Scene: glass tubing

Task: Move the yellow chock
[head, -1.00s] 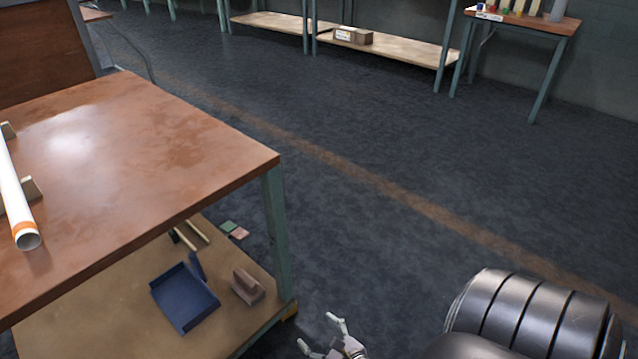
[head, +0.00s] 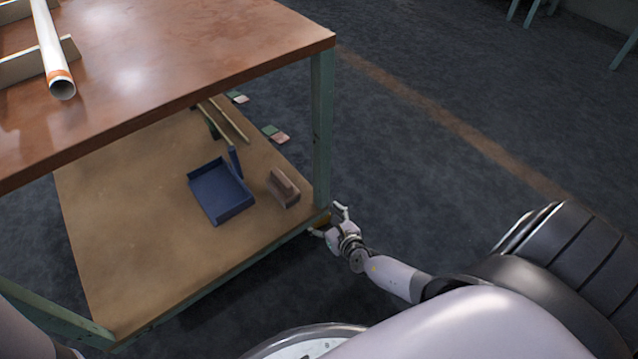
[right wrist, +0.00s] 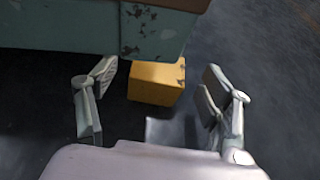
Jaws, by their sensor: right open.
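The yellow chock (right wrist: 155,84) is a small block on the dark floor, right beside the worn green foot of the workbench frame (right wrist: 100,35) in the right wrist view. Its far side is partly hidden by the frame. In the head view only a bit of the chock (head: 321,222) shows at the bottom of the bench's near right leg. My right gripper (head: 327,219) is at that corner, low near the floor. In the right wrist view its open fingers stand left and right of the chock with gaps, not visibly touching it. My left gripper is out of view.
The bench top (head: 200,50) carries a white tube (head: 50,45) on wooden supports. The lower shelf (head: 120,240) holds a blue tray (head: 220,195) and a brown block (head: 284,188). Small coloured pads (head: 275,134) lie behind. Floor right of the bench is clear.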

